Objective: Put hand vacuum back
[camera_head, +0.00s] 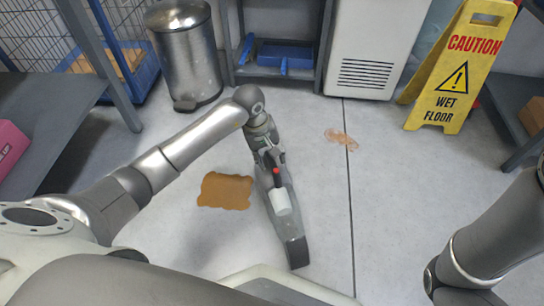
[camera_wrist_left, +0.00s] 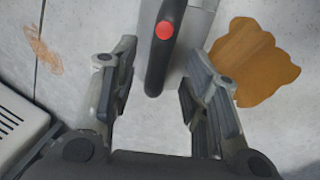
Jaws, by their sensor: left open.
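The hand vacuum (camera_head: 282,203) is grey and white with a dark handle and a red button, and it is over the floor in the middle of the head view. In the left wrist view its dark handle (camera_wrist_left: 161,58) with the red button reaches down between the fingers. My left gripper (camera_wrist_left: 155,95) is open, with a finger on either side of the handle and visible gaps to it. In the head view the left gripper (camera_head: 270,158) is at the vacuum's upper end, partly merging with it. My right arm shows at the right edge; its gripper is out of view.
A brown spill (camera_head: 225,191) lies left of the vacuum and a fainter stain (camera_head: 341,139) to its right. A yellow wet-floor sign (camera_head: 455,70), a steel bin (camera_head: 186,55) and a rack with a blue tray (camera_head: 285,57) stand behind. A grey table (camera_head: 45,110) is at left.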

